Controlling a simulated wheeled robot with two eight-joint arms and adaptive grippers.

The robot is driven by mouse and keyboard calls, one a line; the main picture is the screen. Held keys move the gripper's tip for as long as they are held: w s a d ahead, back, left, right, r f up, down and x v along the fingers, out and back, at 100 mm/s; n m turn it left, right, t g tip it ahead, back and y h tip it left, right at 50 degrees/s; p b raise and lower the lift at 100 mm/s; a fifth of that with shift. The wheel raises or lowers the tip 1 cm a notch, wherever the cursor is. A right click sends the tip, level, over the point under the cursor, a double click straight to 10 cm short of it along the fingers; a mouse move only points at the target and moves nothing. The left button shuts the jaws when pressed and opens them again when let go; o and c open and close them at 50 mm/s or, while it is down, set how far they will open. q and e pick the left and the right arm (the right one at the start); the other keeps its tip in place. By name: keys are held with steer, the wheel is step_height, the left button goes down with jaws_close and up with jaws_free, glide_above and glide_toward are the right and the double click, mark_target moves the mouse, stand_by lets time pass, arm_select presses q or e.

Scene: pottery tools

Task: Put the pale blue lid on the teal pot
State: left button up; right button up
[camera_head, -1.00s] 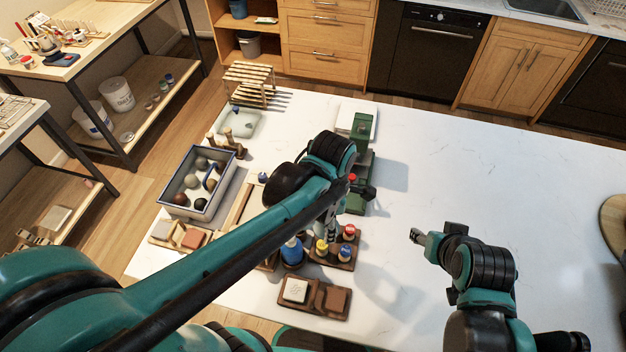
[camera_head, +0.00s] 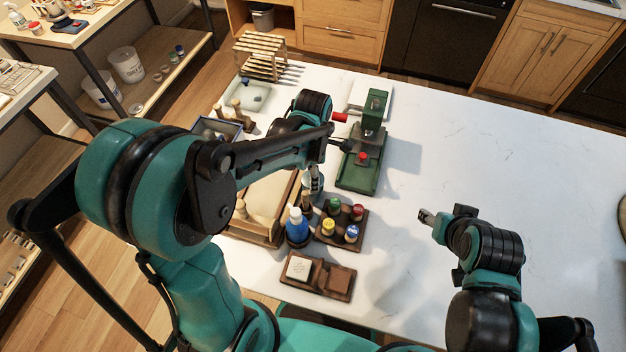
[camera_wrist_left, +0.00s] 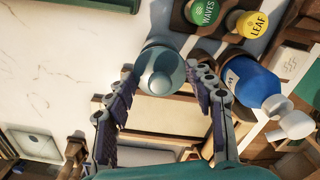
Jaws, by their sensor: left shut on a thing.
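The pale blue lid (camera_wrist_left: 160,80), a rounded blue-grey piece with a knob, shows between the fingertips of my left gripper (camera_wrist_left: 163,75) in the left wrist view. My left gripper is shut on it. In the head view, my left gripper (camera_head: 314,178) is partly hidden by my own arm, over the table between the wooden tray and the green press. I cannot make out the teal pot apart from the lid; it may be beneath it or hidden by my arm. My right gripper (camera_head: 427,216) is over the clear right part of the table, apart from everything; its jaw opening is unclear.
A blue bottle (camera_head: 298,228) and a rack of jars with coloured tops (camera_head: 325,238) stand close in front of my left gripper. The green press (camera_head: 366,165) stands behind to the right. A wooden tray (camera_head: 262,235) lies left. The table's right side is free.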

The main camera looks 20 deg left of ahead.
arm_select(q)
step_height(320, 180, down, 3)
steer(key=shift+w+f+b, duration=0.1)
steer(key=shift+b, duration=0.25)
steer(key=o, duration=1.1)
steer(key=shift+o, duration=0.2)
